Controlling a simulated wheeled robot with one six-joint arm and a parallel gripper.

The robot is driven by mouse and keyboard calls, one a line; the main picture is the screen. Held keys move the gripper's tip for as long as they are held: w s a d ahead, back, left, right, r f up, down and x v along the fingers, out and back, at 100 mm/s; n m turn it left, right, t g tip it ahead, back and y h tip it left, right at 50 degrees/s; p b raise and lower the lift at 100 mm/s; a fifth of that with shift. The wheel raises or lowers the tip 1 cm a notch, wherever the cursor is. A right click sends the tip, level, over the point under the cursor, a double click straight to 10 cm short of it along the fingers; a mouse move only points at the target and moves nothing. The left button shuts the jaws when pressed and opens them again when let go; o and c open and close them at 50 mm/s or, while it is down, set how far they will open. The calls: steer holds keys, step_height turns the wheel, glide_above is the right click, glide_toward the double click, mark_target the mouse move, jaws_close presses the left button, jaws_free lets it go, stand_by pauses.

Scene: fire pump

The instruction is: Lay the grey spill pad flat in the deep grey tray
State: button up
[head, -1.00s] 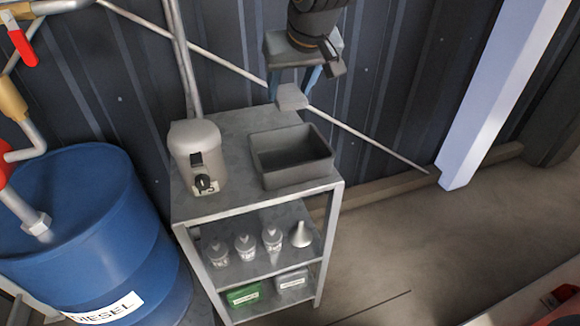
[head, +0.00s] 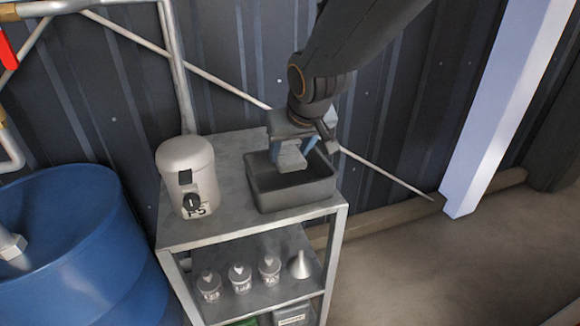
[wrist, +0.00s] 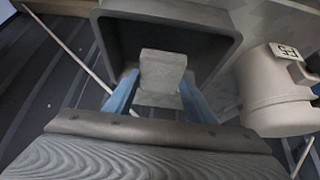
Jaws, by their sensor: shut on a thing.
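The grey spill pad (head: 291,160) is a small light-grey block held between the blue fingers of my gripper (head: 292,152). In the wrist view the pad (wrist: 162,72) sits between the two fingertips of my gripper (wrist: 160,90), which is shut on it. The deep grey tray (head: 300,195) stands on the top shelf of the metal cart. The pad is over the tray's opening near its back side; whether it touches the tray floor I cannot tell. In the wrist view the tray (wrist: 232,45) surrounds the pad on the far side.
A light-grey canister (head: 187,170) stands left of the tray on the cart top (head: 230,205). A blue drum (head: 70,240) stands at left, and the corrugated wall is close behind.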

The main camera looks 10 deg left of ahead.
mark_target(292, 161)
steer(key=shift+f, duration=2.1)
steer(key=shift+f+b, duration=0.65)
steer(key=shift+b, duration=0.4)
steer(key=o, duration=0.9)
steer(key=shift+o, duration=0.2)
steer(key=shift+r, duration=0.15)
steer(key=shift+r+p, duration=0.45)
steer(key=shift+p, duration=0.3)
steer(key=v, duration=1.2)
